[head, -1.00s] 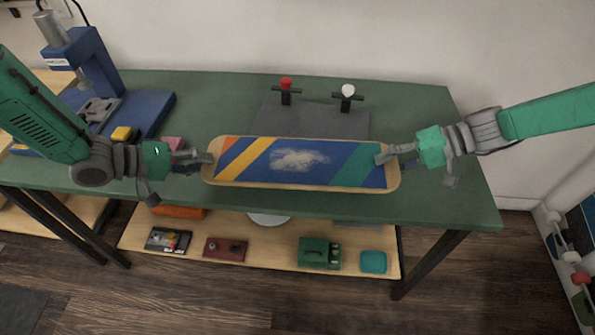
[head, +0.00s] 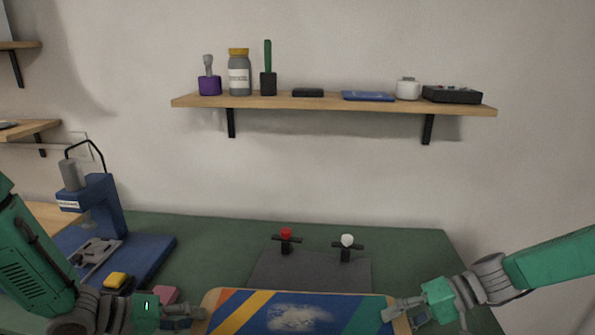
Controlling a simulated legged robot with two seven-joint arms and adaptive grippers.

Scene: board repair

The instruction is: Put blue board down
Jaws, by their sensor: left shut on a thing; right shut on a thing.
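The blue board (head: 345,312) has orange, yellow and green stripes and a pale worn patch in its middle. It shows at the bottom of the head view, its lower part cut off by the frame edge. My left gripper (head: 200,313) is shut on the board's left end. My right gripper (head: 388,311) is shut on its right end. The board is in front of a dark grey plate (head: 310,272) on the green table (head: 200,240). I cannot tell whether the board touches the table.
Two clamps, one red-topped (head: 286,238) and one white-topped (head: 346,245), stand at the grey plate's back edge. A blue press (head: 100,205) stands at the left, with a yellow block (head: 117,281) and a pink block (head: 165,295) near it. A wall shelf (head: 330,104) holds several items.

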